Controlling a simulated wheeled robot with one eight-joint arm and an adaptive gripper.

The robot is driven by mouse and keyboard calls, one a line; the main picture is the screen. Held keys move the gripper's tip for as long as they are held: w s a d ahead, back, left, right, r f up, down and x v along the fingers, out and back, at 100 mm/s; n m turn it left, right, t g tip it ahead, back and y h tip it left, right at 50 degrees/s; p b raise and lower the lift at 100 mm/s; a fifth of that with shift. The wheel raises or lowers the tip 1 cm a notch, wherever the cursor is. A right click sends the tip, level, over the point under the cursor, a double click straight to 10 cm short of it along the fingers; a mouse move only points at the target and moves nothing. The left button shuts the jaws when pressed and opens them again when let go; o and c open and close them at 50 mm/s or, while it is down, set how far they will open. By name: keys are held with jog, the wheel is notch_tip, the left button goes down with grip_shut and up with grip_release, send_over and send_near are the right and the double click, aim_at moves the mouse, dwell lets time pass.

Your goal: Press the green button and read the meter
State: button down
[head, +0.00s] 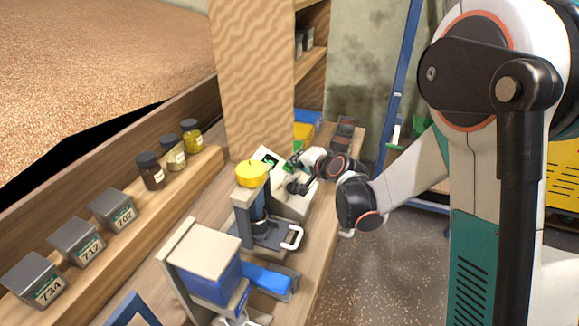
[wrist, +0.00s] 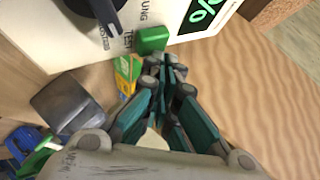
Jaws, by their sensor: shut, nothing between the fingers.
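The meter is a white box (wrist: 75,45) with a black knob (wrist: 105,12), partly cut off lettering and a green-on-black display (wrist: 203,8). Only a "%" sign shows on the display in the wrist view; any digits are out of frame. In the head view my gripper (head: 296,172) is at the meter, whose lit display (head: 268,157) is too small to read.
A yellow-topped device (head: 252,174) and a blue-and-white machine (head: 208,262) stand on the bench nearer the camera. Labelled grey boxes (head: 77,242) and jars (head: 172,152) line the left ledge. A wooden post (head: 250,80) rises behind the meter. A grey block (wrist: 68,103) lies beside the gripper.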

jog(key=shift+w+a+f+b, duration=0.1)
jog(key=shift+a+f+b, duration=0.1)
jog(key=shift+f+b, duration=0.2)
dwell(0.4)
jog(key=shift+r, duration=0.1)
dwell(0.3)
jog(key=shift+d+r+p, duration=0.4)
jog(key=shift+r+p, duration=0.15)
jog(key=shift+r, duration=0.2)
jog(key=shift+s+r, duration=0.1)
jog(key=shift+s, duration=0.1)
jog(key=shift+s+d+r+p, duration=0.15)
jog(key=shift+d+r+p, duration=0.2)
jog(key=shift+r+p, duration=0.25)
jog(key=shift+s+d+r+p, duration=0.1)
jog(key=shift+d+r+p, duration=0.25)
jog(key=shift+r, duration=0.5)
jog(key=shift+s+d+r+p, duration=0.15)
jog(key=shift+d+r+p, duration=0.2)
jog(key=shift+r+p, duration=0.25)
